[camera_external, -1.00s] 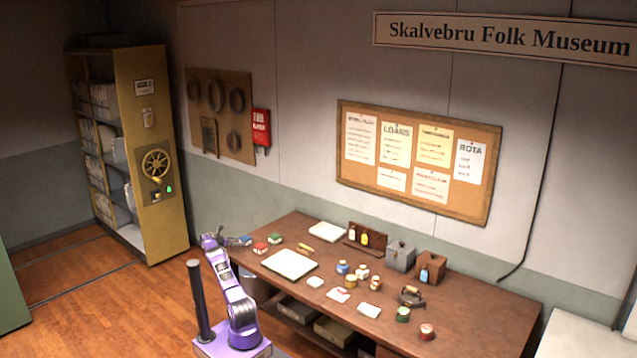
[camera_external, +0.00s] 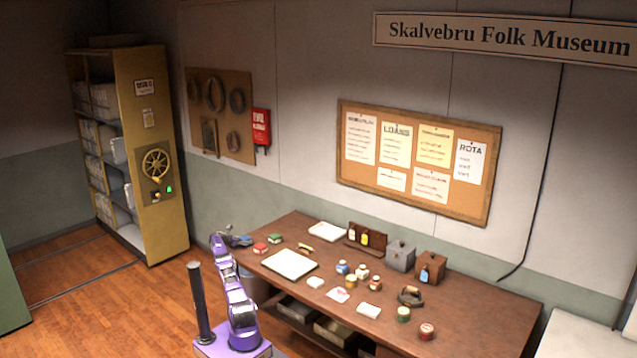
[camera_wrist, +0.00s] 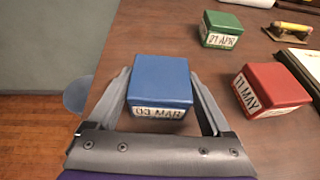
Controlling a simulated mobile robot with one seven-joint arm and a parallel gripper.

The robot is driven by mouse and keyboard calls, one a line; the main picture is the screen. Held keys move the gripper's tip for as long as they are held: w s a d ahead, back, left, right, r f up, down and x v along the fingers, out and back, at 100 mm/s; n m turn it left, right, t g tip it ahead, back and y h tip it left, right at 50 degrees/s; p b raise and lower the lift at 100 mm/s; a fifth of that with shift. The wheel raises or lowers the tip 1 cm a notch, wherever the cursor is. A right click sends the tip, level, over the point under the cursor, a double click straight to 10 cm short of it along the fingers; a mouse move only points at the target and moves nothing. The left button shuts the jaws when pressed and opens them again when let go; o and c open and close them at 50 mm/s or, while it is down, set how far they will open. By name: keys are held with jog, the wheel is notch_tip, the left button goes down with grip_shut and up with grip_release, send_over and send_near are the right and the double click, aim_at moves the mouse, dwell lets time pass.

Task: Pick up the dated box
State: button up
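A blue box (camera_wrist: 160,82) with the date label "03 MAR" sits near the left edge of the wooden table (camera_external: 455,309). In the wrist view my gripper (camera_wrist: 160,80) is open, with one finger on each side of the blue box. Whether either finger touches it is hard to tell. A red box (camera_wrist: 270,90) labelled "11 MAY" stands to the right. In the external view my gripper (camera_external: 238,241) is at the table's left end and largely hides the blue box.
A stamp-like tool (camera_wrist: 290,32) and a dark-edged pad (camera_wrist: 303,66) lie beyond the red box. The external view shows a large pale pad (camera_external: 289,264), several small jars and a metal box (camera_external: 400,257) farther right. The table edge is close on the left.

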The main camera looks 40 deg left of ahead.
jog(key=shift+r, duration=0.1)
jog(key=c, duration=1.1)
